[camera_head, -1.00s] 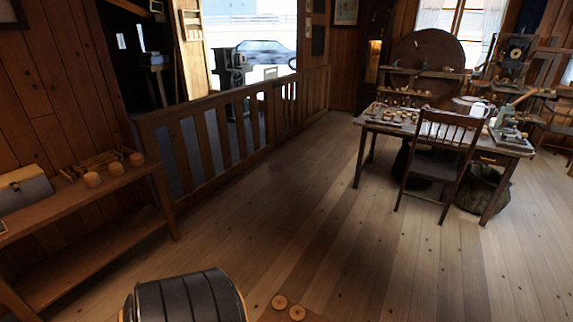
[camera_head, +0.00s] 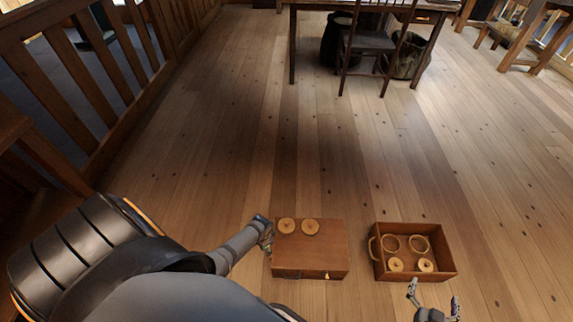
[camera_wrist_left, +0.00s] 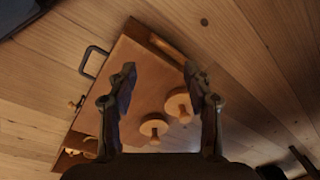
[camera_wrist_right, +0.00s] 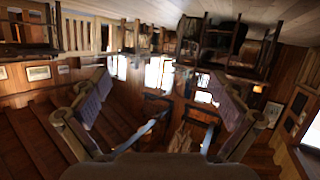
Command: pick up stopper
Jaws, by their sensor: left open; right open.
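Two round pale wooden stoppers, each with a small knob, lie on the lid of a closed wooden box (camera_head: 322,252): one stopper (camera_head: 287,226) on the left, another stopper (camera_head: 310,227) beside it. In the left wrist view they show as one stopper (camera_wrist_left: 153,127) and the other (camera_wrist_left: 179,104), both seen between the fingers. My left gripper (camera_head: 266,232) is open and empty at the box's left edge; its fingers also show in the left wrist view (camera_wrist_left: 160,73). My right gripper (camera_head: 434,293) is open and empty, just in front of an open wooden box (camera_head: 451,262).
The open box holds two rings (camera_head: 391,243) at its back and two round pieces (camera_head: 396,264) at its front. A gap of bare floor separates the boxes. A table and chair (camera_head: 372,46) stand at the back. A railing (camera_head: 75,90) runs along the left.

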